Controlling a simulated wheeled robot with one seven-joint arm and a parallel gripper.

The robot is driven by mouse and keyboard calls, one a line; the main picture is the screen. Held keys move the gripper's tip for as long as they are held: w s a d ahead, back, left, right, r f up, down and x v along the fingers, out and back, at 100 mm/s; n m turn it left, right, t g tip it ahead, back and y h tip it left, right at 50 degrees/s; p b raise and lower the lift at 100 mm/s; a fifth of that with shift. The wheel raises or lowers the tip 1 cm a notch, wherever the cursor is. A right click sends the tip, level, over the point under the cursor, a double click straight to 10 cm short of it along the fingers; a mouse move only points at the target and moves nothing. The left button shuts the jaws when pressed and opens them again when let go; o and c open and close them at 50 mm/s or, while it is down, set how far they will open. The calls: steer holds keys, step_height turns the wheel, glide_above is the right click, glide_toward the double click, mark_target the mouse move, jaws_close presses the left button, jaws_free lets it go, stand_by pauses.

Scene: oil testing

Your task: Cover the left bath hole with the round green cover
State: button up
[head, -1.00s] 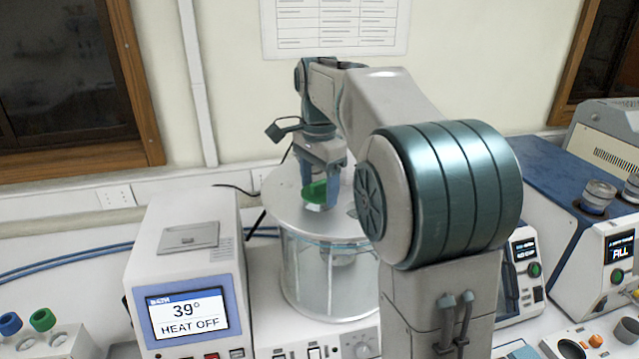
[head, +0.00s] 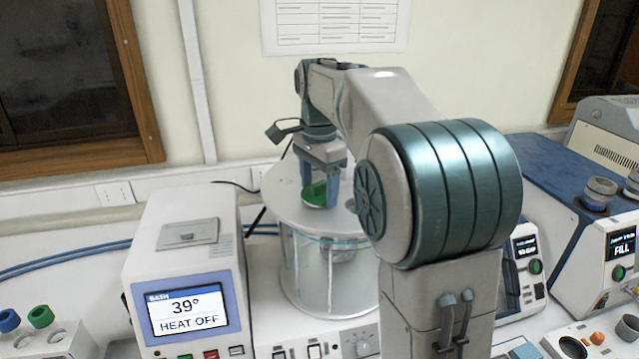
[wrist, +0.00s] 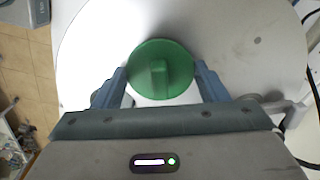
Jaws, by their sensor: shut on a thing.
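The round green cover (head: 316,194) is at the left part of the white bath lid (head: 282,203), between the fingers of my gripper (head: 319,194). In the wrist view the cover (wrist: 174,58) shows as a green disc with a raised bar handle. My gripper (wrist: 163,86) is shut on it, with one blue finger on each side. The cover is low over the lid; I cannot tell whether it touches. The left bath hole is not clearly visible, and the cover and fingers hide the lid beneath them. My arm hides the right part of the lid.
The bath's glass jar (head: 318,272) stands below the lid. A white control box (head: 187,265) reading 39° and HEAT OFF stands at the left. A vial rack (head: 45,343) with blue and green caps is at lower left. Blue-topped instruments (head: 545,190) stand right.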

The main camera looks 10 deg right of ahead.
mark_target(319, 184)
steer(key=shift+f, duration=0.1)
steer(key=o, duration=0.7)
steer(key=shift+r+p, duration=0.6)
steer(key=shift+r, duration=0.9)
step_height(319, 184, up, 8)
steer(key=shift+f, duration=0.1)
